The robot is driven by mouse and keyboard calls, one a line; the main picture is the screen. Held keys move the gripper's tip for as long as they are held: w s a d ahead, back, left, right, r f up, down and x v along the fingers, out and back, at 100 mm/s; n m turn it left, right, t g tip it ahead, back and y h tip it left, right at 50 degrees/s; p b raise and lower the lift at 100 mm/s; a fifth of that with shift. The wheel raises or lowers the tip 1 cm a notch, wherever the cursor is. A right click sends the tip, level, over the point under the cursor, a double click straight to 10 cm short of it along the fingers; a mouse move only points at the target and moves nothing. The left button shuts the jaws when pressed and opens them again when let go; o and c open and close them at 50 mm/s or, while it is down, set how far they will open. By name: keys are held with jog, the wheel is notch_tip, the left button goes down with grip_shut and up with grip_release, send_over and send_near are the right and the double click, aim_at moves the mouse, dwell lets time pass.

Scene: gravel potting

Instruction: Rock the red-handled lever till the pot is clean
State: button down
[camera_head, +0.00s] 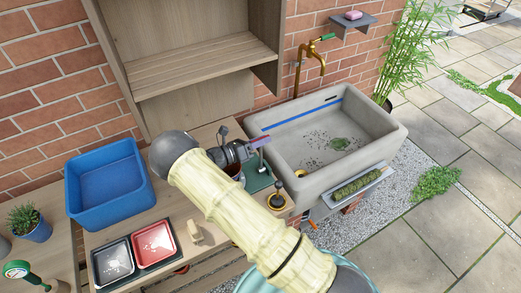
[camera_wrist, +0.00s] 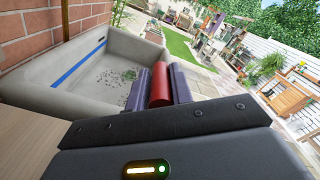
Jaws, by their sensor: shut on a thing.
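The red handle of the lever (camera_wrist: 160,84) shows in the wrist view as an upright red cylinder. The two purple-grey fingers of my gripper (camera_wrist: 153,89) are shut on it, one on each side. In the head view my gripper (camera_head: 259,142) is above a green base (camera_head: 259,176) at the left of the stone sink. A thin metal post rises from this base. My gripper and arm cover much of this area, and I cannot make out the pot for certain.
The grey stone sink (camera_head: 385,128) holds dark bits and a green clump. A brass tap (camera_head: 299,70) stands behind it. A blue tub (camera_head: 108,185), a red tray (camera_head: 153,244) and a black tray (camera_head: 112,262) lie to the left. A black-knobbed brass piece (camera_head: 278,200) stands close to my arm.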

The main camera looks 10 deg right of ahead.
jog(key=shift+w+a+f+b, duration=0.1)
jog(key=shift+w+a+b, duration=0.1)
jog(key=shift+w, duration=0.25)
jog(key=shift+w+a+f+b, duration=0.1)
jog(key=shift+w+a, duration=0.05)
jog(key=shift+w, duration=0.25)
jog(key=c, duration=1.3)
grip_release()
jog(key=shift+f, duration=0.1)
jog(key=b+v, duration=0.4)
jog(key=v, duration=1.3)
jog(key=shift+a+b, duration=0.15)
jog(key=shift+b, duration=0.2)
